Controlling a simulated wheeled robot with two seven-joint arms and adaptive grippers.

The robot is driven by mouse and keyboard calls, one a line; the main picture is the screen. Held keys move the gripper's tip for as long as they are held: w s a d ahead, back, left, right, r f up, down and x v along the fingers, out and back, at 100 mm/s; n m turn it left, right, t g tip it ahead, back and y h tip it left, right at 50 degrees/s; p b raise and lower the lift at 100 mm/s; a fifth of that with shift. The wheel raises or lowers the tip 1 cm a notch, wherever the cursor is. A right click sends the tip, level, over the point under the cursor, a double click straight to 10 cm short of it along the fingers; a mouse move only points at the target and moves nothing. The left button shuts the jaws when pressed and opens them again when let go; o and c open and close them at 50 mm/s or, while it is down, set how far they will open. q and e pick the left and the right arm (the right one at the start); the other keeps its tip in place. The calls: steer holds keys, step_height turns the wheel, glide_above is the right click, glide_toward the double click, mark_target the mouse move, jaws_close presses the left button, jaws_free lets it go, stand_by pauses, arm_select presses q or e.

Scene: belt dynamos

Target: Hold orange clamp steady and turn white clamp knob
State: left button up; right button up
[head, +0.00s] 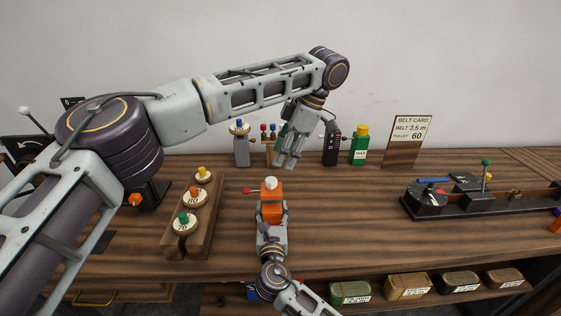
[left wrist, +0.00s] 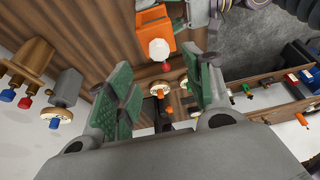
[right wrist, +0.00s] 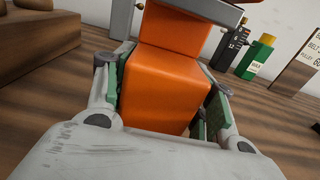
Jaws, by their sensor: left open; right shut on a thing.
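The orange clamp (head: 272,208) stands upright on the workbench, with a white knob (head: 270,183) on top and a red-tipped lever (head: 247,190) at its left. My right gripper (head: 272,226) is shut on the clamp's body; the right wrist view shows the orange block (right wrist: 165,80) between its fingers. My left gripper (head: 289,150) is open and empty, above and behind the clamp, pointing down. In the left wrist view the white knob (left wrist: 159,49) shows beyond the green-padded fingers, near the orange block (left wrist: 150,22), not between them.
A wooden rack (head: 190,215) with numbered pulleys stands left of the clamp. A green bottle (head: 360,146), a black box (head: 331,147) and a belt card (head: 408,140) stand at the back. A black fixture (head: 480,203) lies at right. Bench between clamp and fixture is clear.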

arm_select(q)
steer(key=shift+v, duration=1.85)
arm_select(e)
steer(key=shift+f, duration=0.15)
steer(key=o, duration=1.6)
steer(key=shift+o, duration=0.2)
steer(key=shift+s, duration=0.15)
steer(key=shift+s, duration=3.6)
arm_select(q)
steer(key=shift+f, duration=0.1)
